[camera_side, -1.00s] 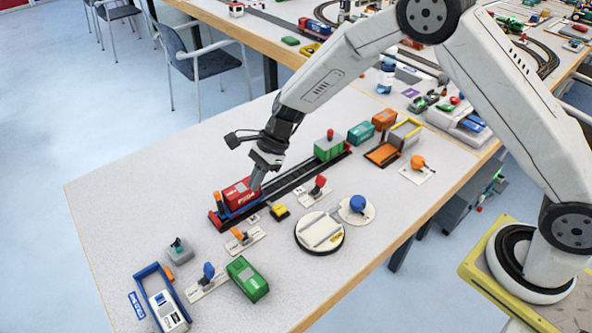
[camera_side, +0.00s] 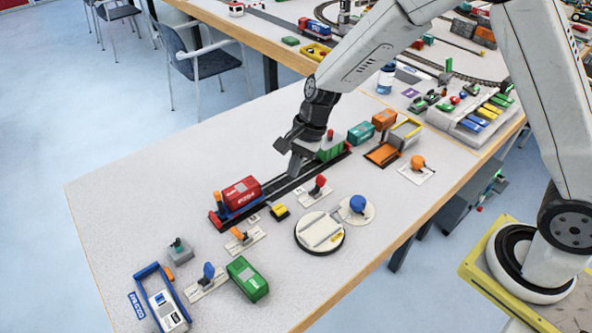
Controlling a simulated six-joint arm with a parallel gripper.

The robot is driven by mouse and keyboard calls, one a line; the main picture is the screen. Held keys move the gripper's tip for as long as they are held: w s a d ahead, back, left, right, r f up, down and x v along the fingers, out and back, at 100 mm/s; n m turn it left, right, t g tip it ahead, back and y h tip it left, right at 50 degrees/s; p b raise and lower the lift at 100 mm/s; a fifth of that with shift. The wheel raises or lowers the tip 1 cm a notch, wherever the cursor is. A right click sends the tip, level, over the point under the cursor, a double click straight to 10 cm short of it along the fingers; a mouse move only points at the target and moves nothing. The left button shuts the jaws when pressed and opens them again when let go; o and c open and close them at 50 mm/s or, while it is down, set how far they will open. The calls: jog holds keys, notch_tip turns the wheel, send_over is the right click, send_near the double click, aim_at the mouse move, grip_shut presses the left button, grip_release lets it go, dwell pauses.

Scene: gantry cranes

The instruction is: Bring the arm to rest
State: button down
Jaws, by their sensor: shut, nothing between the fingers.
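My gripper (camera_side: 293,174) is shut and empty. It is above the black track (camera_side: 276,190), between the red container (camera_side: 241,193) and the green wagon (camera_side: 331,151), and partly hides the wagon. The red container sits on a blue carrier at the left end of the track. The green wagon, with a red knob on top, stands near the track's right end. I cannot tell the exact height of my fingertips over the track.
Levers (camera_side: 319,186), a round turntable (camera_side: 319,233) and a blue-knobbed disc (camera_side: 357,206) stand in front of the track. A green container (camera_side: 248,279) and a blue gantry frame (camera_side: 160,298) are at the front left. The tabletop (camera_side: 165,170) behind the track is clear.

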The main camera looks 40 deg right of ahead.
jog(key=s+d+r+n+t+h, duration=0.1)
jog(key=s+d+r+n+h, duration=0.1)
jog(key=s+d+n, duration=0.4)
jog(key=s+d+r+n+t+h, duration=0.1)
jog(key=s+d+n, duration=0.4)
jog(key=s, duration=0.5)
jog(key=shift+d+r+n+h, duration=0.4)
jog(key=shift+r+n+h, duration=0.2)
jog(key=shift+r+n, duration=0.35)
